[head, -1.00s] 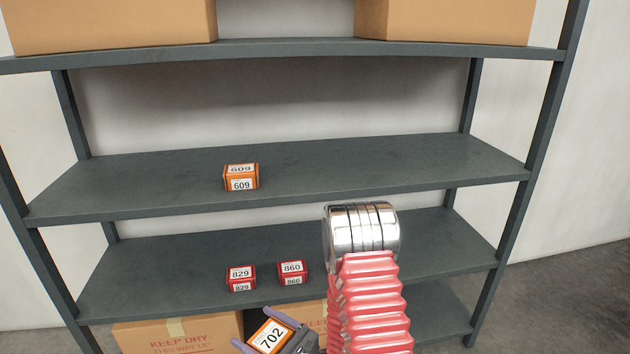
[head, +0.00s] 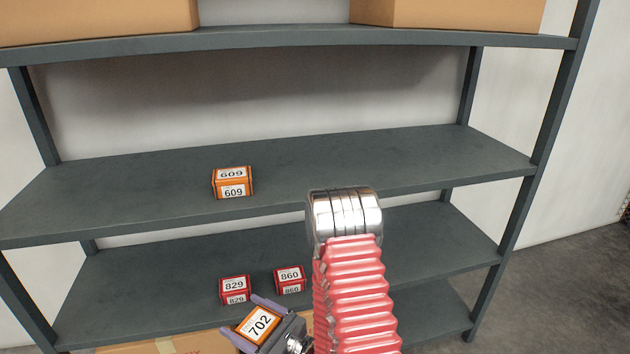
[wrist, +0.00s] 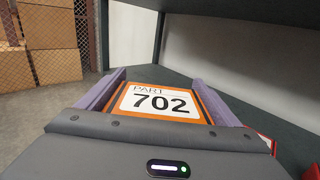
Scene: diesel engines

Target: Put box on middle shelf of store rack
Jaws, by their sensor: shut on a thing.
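My gripper (head: 258,322) is shut on an orange box (head: 260,325) with a white label reading 702. In the wrist view the box (wrist: 160,101) sits between the two purple fingers, its label facing up. In the head view the gripper is low in front of the rack, near the front edge of the shelf with the red boxes. The rack's middle shelf (head: 330,175) is above it and holds one orange box labelled 609 (head: 232,183), left of centre. The rest of that shelf is bare.
Red boxes 829 (head: 235,290) and 860 (head: 290,280) stand on the shelf below, close to my gripper. Large cartons (head: 447,14) sit on the top shelf. The rack's right post (head: 545,130) bounds the shelves. Cartons behind mesh (wrist: 50,42) show in the wrist view.

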